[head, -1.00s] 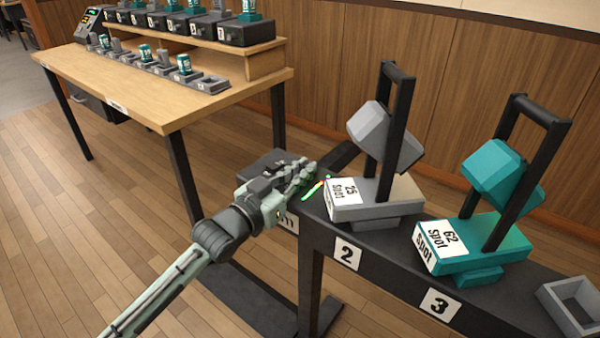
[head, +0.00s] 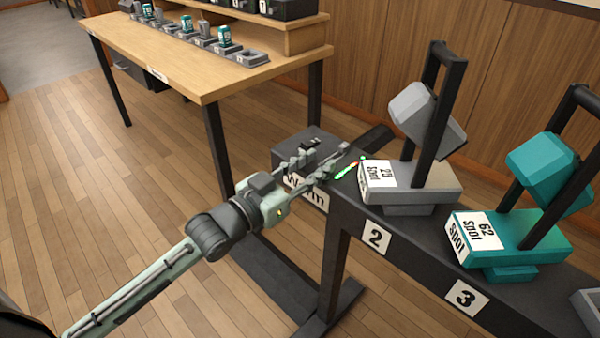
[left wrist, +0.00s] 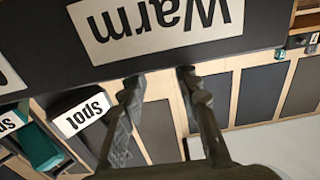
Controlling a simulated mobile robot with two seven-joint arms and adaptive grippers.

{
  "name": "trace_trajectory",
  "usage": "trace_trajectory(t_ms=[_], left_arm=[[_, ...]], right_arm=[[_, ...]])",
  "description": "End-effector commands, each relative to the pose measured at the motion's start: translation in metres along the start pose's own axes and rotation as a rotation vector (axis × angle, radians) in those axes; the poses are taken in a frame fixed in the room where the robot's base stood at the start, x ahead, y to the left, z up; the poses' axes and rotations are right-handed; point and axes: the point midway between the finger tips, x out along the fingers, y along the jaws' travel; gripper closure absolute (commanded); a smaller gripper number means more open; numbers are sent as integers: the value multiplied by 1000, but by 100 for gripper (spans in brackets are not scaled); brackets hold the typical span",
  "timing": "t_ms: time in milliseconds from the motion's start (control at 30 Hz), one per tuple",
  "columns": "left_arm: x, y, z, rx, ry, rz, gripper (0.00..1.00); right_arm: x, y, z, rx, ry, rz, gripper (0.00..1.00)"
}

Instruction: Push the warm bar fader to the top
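The "Warm" label (head: 306,190) is on the front of a dark console (head: 345,208), partly covered by my left gripper. A small dark knob (head: 311,142) shows on the console top behind the fingers; I cannot tell for certain that it is the fader's handle. My left gripper (head: 322,156) is at the label end of the console, fingers spread with nothing between them. In the left wrist view the "Warm" label (left wrist: 155,22) is upside down, just beyond the two parted fingers (left wrist: 160,80). My right gripper is not in view.
A grey spot lamp (head: 410,185) and a teal spot lamp (head: 510,238) stand farther right on the console. A wooden table (head: 190,72) with several small devices stands at the back left.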

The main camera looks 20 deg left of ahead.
Motion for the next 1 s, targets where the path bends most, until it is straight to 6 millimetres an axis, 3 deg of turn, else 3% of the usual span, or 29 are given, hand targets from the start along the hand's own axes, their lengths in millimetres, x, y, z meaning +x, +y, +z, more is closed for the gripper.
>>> trace_trajectory(t_ms=[100, 300, 1000], left_arm=[[-23, 1, 1, 0, -4, 1, 68], [-42, 0, 0, 0, -1, 1, 68], [-45, 0, 0, 0, 0, 1, 68]], right_arm=[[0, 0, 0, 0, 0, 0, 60], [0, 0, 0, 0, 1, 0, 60], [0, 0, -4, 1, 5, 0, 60]])
